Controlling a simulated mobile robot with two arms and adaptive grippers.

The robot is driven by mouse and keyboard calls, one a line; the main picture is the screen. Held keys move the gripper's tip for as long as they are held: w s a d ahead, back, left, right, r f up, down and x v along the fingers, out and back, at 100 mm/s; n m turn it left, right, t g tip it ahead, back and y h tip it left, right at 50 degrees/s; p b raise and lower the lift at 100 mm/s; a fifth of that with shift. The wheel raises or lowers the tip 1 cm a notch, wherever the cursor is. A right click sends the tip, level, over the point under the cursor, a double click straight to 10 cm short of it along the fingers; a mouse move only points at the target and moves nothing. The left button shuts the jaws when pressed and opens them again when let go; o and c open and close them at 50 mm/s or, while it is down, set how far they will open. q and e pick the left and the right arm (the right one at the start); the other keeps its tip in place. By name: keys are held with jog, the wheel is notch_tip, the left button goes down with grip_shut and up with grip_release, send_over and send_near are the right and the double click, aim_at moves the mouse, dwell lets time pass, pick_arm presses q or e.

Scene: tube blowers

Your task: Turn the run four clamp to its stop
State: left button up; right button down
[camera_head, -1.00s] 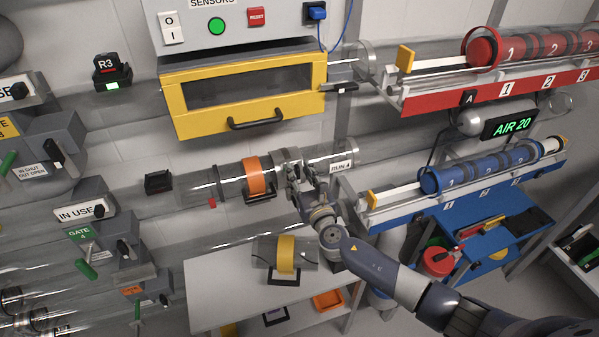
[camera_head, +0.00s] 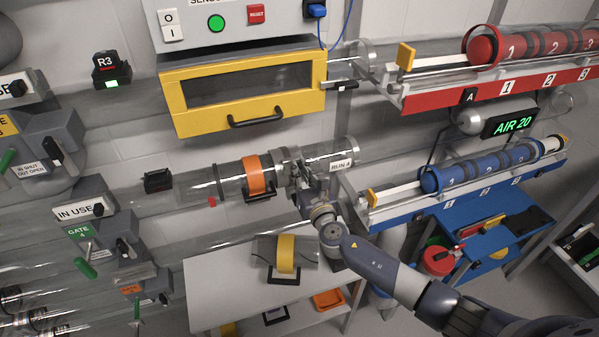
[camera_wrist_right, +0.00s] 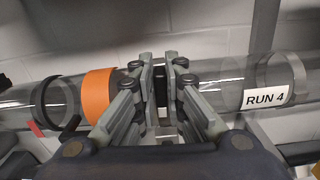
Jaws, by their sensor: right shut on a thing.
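The run four tube crosses the wall, with its "RUN 4" label (camera_head: 341,164) right of my right gripper (camera_head: 303,174). The label also shows in the right wrist view (camera_wrist_right: 265,97). An orange band (camera_head: 255,175) circles the tube on the left of the gripper. A grey clamp collar (camera_head: 287,164) sits between band and label, partly behind my fingers. In the right wrist view my gripper (camera_wrist_right: 163,72) is shut on the clamp, whose dark part (camera_wrist_right: 181,66) shows between the fingers. The clamp's turn angle is mostly hidden. My left gripper is not in view.
A yellow-framed drawer (camera_head: 245,90) is above the tube. A grey bench (camera_head: 215,290) below carries a clear piece with a yellow band (camera_head: 286,253). Red (camera_head: 490,90) and blue (camera_head: 460,190) racks project at the right. Gate levers and boxes crowd the left.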

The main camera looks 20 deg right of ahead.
jog(key=shift+d+f+m+b, duration=0.35)
jog(key=shift+m+b, duration=0.9)
jog(key=shift+m, duration=1.65)
jog(key=shift+d+f+m+b, duration=0.35)
jog(key=shift+m+b, duration=0.85)
jog(key=shift+m, duration=1.7)
jog(key=shift+d+f+m+b, duration=0.35)
jog(key=shift+m+b, duration=0.9)
jog(key=shift+m, duration=1.65)
jog(key=c, duration=1.7)
grip_release()
jog(key=shift+o, duration=0.2)
jog(key=s, duration=1.2)
jog(key=shift+d, duration=0.15)
